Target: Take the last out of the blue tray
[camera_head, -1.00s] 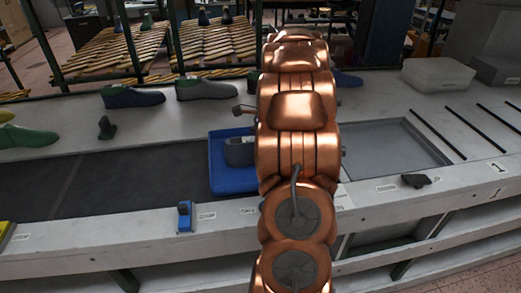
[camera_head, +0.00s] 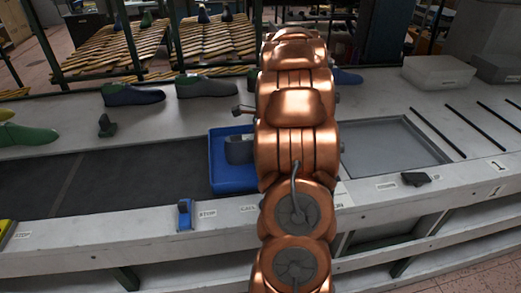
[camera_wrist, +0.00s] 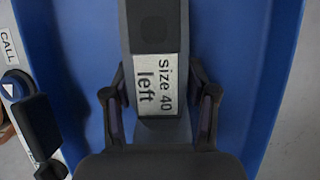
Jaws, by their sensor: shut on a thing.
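The grey shoe last (camera_head: 239,151) is at the blue tray (camera_head: 232,184), partly hidden behind my arm in the head view. In the wrist view the last (camera_wrist: 152,30) carries a white label reading "Size 40 left", with the blue tray (camera_wrist: 245,60) on both sides of it. My gripper (camera_wrist: 160,100) has one finger on each side of the last, by the label, and is shut on it. In the head view the gripper is hidden by my arm. I cannot tell whether the last touches the tray floor.
The tray is on a dark belt (camera_head: 120,180). Blue and green lasts (camera_head: 133,95) stand behind it on the bench. A recessed grey tray (camera_head: 390,145) lies empty to the right. A blue switch (camera_head: 184,214) is on the front ledge.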

